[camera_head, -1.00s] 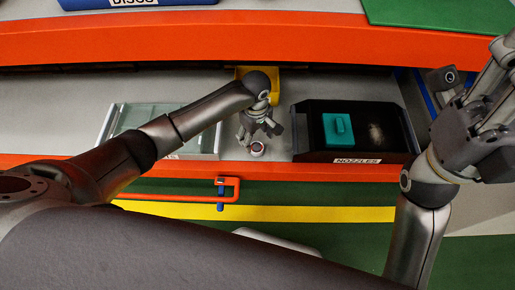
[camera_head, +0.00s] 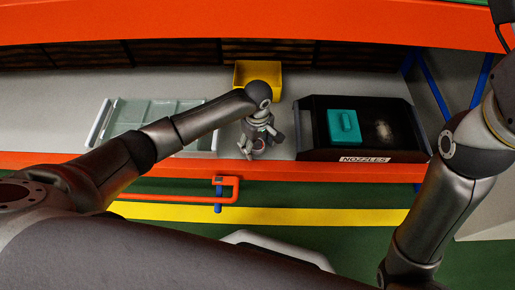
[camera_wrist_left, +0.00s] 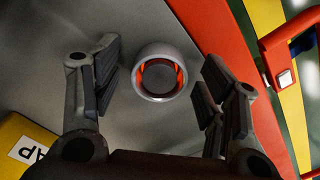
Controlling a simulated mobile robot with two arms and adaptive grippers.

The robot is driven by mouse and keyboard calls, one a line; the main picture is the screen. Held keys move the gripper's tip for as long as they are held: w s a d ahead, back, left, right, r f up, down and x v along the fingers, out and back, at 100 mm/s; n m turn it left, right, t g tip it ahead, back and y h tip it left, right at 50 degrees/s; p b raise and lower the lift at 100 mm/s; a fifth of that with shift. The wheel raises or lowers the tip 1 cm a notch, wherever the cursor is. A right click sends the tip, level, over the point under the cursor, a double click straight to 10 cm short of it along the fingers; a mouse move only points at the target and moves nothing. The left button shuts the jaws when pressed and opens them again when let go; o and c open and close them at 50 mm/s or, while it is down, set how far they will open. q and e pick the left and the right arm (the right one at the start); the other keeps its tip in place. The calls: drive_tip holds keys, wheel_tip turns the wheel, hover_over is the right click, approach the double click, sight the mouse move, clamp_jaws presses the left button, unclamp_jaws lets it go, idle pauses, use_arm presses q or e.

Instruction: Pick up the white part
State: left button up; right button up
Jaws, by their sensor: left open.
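The white part is a small round ring-like piece with a grey middle and orange-red inside. In the left wrist view the white part (camera_wrist_left: 160,72) lies on the grey surface between the two spread fingers of my left gripper (camera_wrist_left: 160,92), with clear gaps on both sides. In the head view the white part (camera_head: 258,147) is small and partly covered by my left gripper (camera_head: 256,148), which points down over it. My left gripper is open and empty. My right arm is at the right edge; only a dark bit of its gripper shows in the top right corner.
A black bin labelled NOZZLES (camera_head: 365,159) holding a teal block (camera_head: 343,126) stands to the right. A clear tray (camera_head: 102,125) lies to the left. A yellow bin (camera_head: 258,72) stands behind. An orange edge (camera_head: 300,167) borders the shelf in front.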

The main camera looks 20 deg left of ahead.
use_arm(q)
drive_tip(key=shift+c, duration=0.3)
drive_tip(key=c, duration=1.2)
drive_tip(key=shift+c, duration=0.2)
drive_tip(key=shift+r, duration=0.1)
